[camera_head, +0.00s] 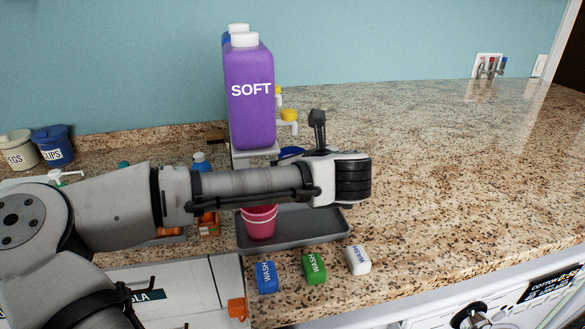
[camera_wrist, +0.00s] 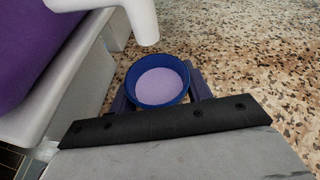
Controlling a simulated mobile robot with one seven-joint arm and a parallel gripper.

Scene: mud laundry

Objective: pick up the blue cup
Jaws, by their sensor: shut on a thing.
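The blue cup (camera_wrist: 146,104) is in the middle of the wrist view, seen from above, with a smooth lilac surface inside its rim. My gripper (camera_wrist: 160,88) is shut on it, with one dark finger at each side. A white spout (camera_wrist: 145,22) hangs just beyond and above the cup. In the head view a bit of the blue cup (camera_head: 290,151) shows behind my arm, near the purple SOFT bottle (camera_head: 250,110). The fingers are hidden there by my arm. Whether the cup touches the counter cannot be told.
A pink cup (camera_head: 259,223) stands in a grey tray (camera_head: 321,229). Blue (camera_head: 266,277), green (camera_head: 314,268) and white (camera_head: 357,260) WASH blocks lie in front. The bottle rests on a grey stand (camera_head: 262,152). The granite counter (camera_head: 440,150) at right is clear.

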